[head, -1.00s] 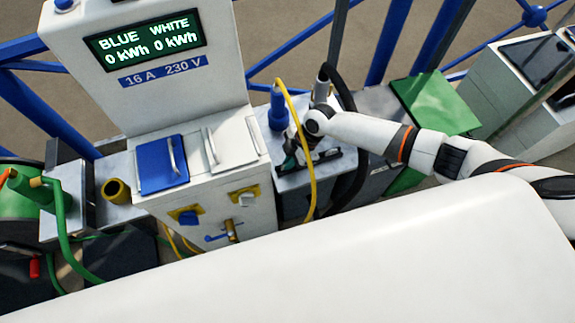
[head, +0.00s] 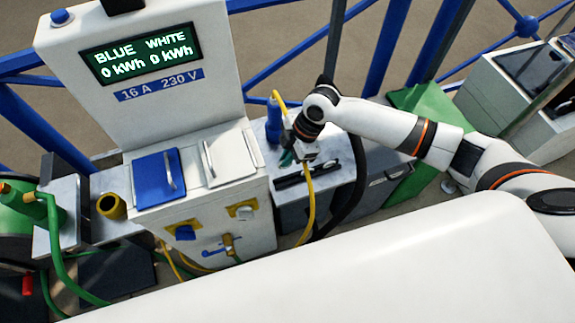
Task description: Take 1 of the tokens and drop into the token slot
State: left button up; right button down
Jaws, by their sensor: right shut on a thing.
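My right gripper (head: 298,148) is above the grey cabinet beside the power pedestal, close to the blue plug. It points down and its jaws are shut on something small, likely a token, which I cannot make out. A dark tray (head: 318,171) lies on the cabinet top just below and right of the gripper; any tokens there are too small to tell. The white pedestal (head: 262,205) stands left of the gripper, with a brass fitting (head: 229,243) low on its front. I cannot tell for certain where the token slot is. My left gripper is not in view.
The blue plug (head: 273,122) and its yellow cable (head: 309,205) are right beside the gripper. A black hose (head: 361,185) hangs to its right. Blue and white lids (head: 229,160) top the pedestal. A large white surface (head: 330,265) fills the foreground.

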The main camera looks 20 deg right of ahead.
notch_tip(320, 180, up, 3)
jog(key=shift+p, duration=0.95)
notch_tip(320, 180, up, 3)
jog(key=p, duration=0.3)
jog(key=shift+f, duration=0.1)
